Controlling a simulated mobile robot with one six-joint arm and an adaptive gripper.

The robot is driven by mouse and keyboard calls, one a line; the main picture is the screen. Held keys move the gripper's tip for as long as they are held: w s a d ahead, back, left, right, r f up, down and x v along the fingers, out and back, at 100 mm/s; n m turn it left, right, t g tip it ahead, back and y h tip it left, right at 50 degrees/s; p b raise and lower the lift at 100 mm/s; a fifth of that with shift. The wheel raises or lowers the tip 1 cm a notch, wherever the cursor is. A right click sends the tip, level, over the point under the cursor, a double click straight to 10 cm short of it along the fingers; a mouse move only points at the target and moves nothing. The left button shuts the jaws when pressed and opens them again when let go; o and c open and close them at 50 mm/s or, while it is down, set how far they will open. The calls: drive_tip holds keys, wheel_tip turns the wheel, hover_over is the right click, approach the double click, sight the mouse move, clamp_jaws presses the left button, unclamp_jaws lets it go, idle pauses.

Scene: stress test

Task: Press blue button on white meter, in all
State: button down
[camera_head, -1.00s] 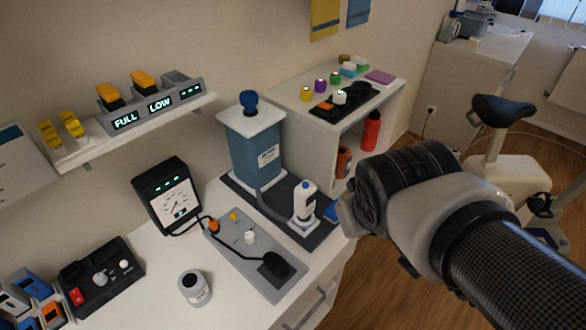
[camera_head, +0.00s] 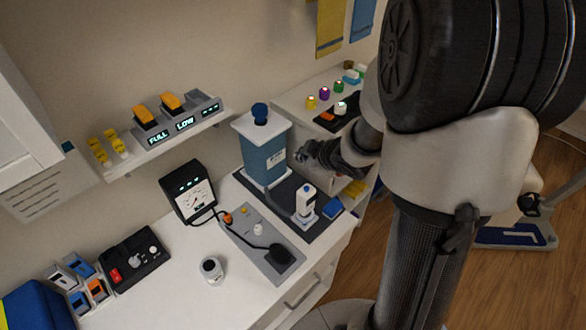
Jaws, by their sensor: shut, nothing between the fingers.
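A small white device (camera_head: 306,201), which may be the white meter, stands upright on a dark mat (camera_head: 280,196). It has a small dark bluish spot at its top, too small to tell whether it is a button. Another meter (camera_head: 189,193) has a white dial face in a black case and stands further left. My gripper (camera_head: 303,154) is shut and empty. In the picture it is above the white device, beside the blue canister, and apart from the device.
A blue canister (camera_head: 265,158) with a white lid and blue knob stands behind the device. A grey plate (camera_head: 252,229) with a cable and black pad lies in front. A white jar (camera_head: 212,270) stands on the counter. My arm covers much of the right side.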

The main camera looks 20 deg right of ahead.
drive_tip(key=shift+f, duration=0.1)
drive_tip(key=b, duration=0.9)
hover_over(304, 191)
wheel_tip(304, 191, down, 9)
drive_tip(key=shift+r, duration=0.15)
idle(1.1)
drive_tip(key=shift+f, duration=0.4)
drive_tip(key=shift+f+b, duration=0.5)
drive_tip(key=shift+b, duration=0.1)
idle(0.4)
drive_tip(key=shift+r, duration=0.15)
drive_tip(key=shift+r+p, duration=0.8)
drive_tip(key=shift+p, duration=0.1)
